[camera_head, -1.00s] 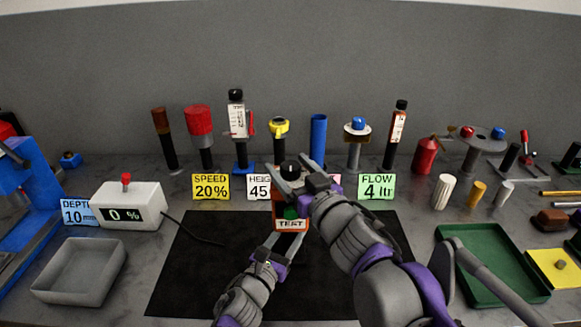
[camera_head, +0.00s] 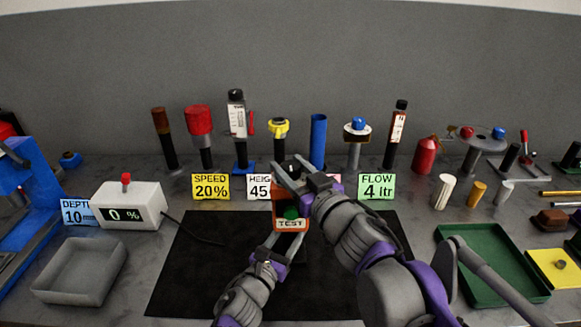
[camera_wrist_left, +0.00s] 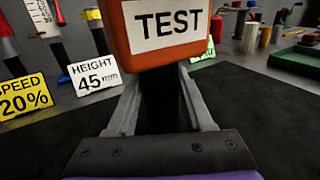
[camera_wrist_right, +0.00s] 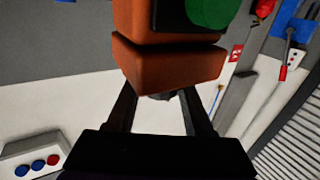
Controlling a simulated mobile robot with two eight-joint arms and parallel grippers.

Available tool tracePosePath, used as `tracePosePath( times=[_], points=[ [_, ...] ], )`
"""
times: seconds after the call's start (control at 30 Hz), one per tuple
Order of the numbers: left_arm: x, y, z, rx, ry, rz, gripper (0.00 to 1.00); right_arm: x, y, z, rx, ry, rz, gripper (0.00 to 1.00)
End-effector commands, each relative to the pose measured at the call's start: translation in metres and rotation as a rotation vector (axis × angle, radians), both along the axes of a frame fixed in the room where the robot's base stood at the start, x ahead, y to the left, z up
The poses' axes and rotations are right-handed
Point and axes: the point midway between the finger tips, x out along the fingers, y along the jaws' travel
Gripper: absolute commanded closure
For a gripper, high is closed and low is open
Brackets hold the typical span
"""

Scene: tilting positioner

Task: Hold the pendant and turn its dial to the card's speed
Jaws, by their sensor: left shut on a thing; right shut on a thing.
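The orange pendant (camera_head: 278,207) stands upright above the black mat, with a TEST label and a green button (camera_head: 291,213). Its label shows large in the left wrist view (camera_wrist_left: 165,45), and its orange body shows in the right wrist view (camera_wrist_right: 165,65). My left gripper (camera_head: 283,240) is shut on the pendant's dark lower part, below the label. My right gripper (camera_head: 289,172) is shut at the pendant's top, where the dial sits. The fingers mostly hide the dial. The yellow speed card (camera_head: 211,187) reads 20%. The white display box (camera_head: 145,196) reads 0 %.
The black mat (camera_head: 190,270) is clear around the pendant. A grey tray (camera_head: 80,272) lies left and a green tray (camera_head: 485,262) right. Height card (camera_head: 259,188), flow card (camera_head: 376,187) and depth card (camera_head: 79,212) stand around, with several posts and tools behind.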

Motion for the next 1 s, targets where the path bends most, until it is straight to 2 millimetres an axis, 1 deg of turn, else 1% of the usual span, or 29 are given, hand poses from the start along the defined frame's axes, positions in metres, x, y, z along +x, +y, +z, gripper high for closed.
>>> tracePosePath(
  times=[0.03, 0.27, 0.8, 1.0],
  points=[
    [-0.0005, 0.0008, -0.0008, 0.001, 0.002, 0.002, 1.00, 0.0015, -0.0012, 0.0024, 0.002, -0.004, 0.017, 1.00],
    [-0.0007, 0.0011, -0.0012, 0.002, 0.002, 0.003, 1.00, 0.0025, -0.0019, 0.0014, -0.001, 0.002, 0.164, 1.00],
    [-0.0004, 0.0011, -0.0013, 0.004, 0.001, 0.004, 1.00, 0.0023, -0.0006, 0.0008, -0.001, 0.006, 0.666, 1.00],
    [-0.0003, 0.0010, -0.0013, 0.004, 0.002, 0.004, 1.00, 0.0015, 0.0003, 0.0010, -0.001, 0.005, 0.821, 1.00]
  ],
)
